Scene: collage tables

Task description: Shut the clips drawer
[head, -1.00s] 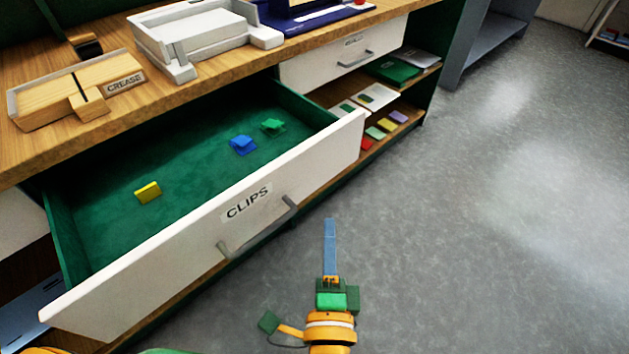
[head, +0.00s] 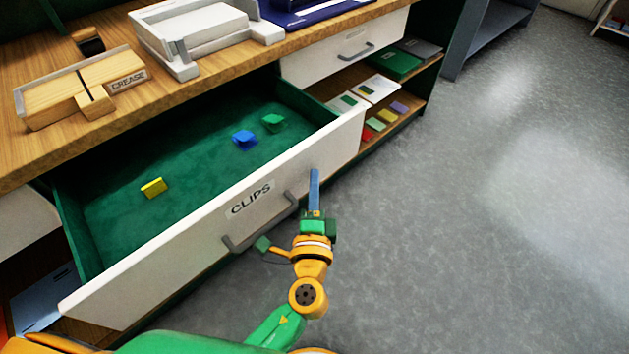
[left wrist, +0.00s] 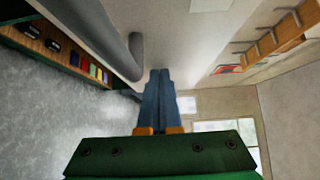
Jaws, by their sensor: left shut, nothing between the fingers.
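The clips drawer (head: 215,240) stands pulled well out of the cabinet in the head view. Its white front carries a CLIPS label and a grey bar handle (head: 262,226). Inside on the green floor lie a yellow clip (head: 154,187), a blue clip (head: 245,139) and a green clip (head: 273,122). My left gripper (head: 314,176) is shut and empty, close to the drawer front, right of the handle. In the left wrist view its fingers (left wrist: 158,80) point along the white front beside the handle (left wrist: 135,48). I cannot tell whether they touch it. My right gripper is not in view.
Above the drawer is a wooden worktop (head: 130,105) with a CREASE block (head: 82,88) and a white tray (head: 190,30). A closed white drawer (head: 345,45) and open shelves with coloured cards (head: 380,122) are to the right. The grey floor (head: 480,200) at right is clear.

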